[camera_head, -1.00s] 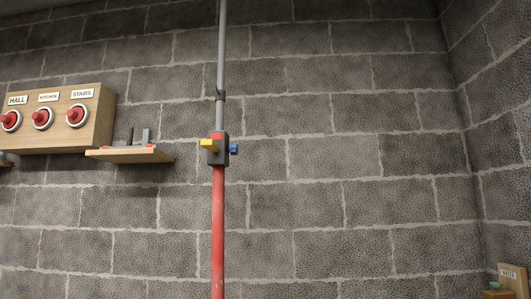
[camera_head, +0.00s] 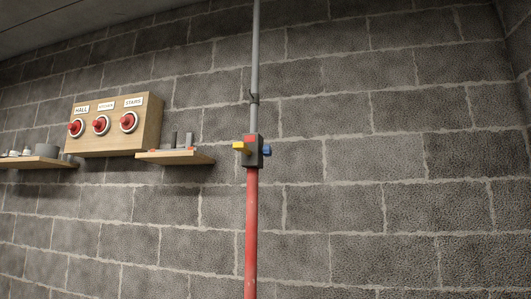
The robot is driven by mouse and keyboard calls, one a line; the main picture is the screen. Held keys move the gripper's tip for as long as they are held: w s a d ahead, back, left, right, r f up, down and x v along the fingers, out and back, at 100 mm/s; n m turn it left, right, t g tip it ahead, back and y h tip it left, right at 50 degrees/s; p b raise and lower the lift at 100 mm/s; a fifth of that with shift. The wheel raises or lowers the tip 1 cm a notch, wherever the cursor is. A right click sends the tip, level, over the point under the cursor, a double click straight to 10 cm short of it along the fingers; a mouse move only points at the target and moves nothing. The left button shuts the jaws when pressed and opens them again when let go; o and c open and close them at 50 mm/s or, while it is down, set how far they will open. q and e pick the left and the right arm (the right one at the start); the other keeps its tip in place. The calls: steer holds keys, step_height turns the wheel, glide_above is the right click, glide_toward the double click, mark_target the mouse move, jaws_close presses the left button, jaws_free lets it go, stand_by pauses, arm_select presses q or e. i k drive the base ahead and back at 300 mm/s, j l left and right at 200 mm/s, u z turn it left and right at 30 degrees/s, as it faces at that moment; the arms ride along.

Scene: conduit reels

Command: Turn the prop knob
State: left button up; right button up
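A vertical prop stands in front of the block wall, with a red lower tube (camera_head: 251,225) and a thinner grey upper tube (camera_head: 256,50). A dark collar block (camera_head: 254,153) with a red top patch joins the two tubes. A yellow knob or lever (camera_head: 240,146) sticks out to the left of the block. I cannot tell which of these is the prop knob. The prop's foot is below the picture. Neither of my grippers is in view.
A wooden box (camera_head: 155,125) labelled HALL, KITCHEN and STAIRS carries three red knobs (camera_head: 128,121) on the wall at left. A small shelf (camera_head: 175,158) with grey parts is beside it. Another shelf (camera_head: 40,163) holds several items. The wall right of the prop is bare.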

mark_target(267, 150)
steer(key=i+l+z, duration=0.25)
steer(key=i+l, duration=0.45)
steer(key=i, duration=0.1)
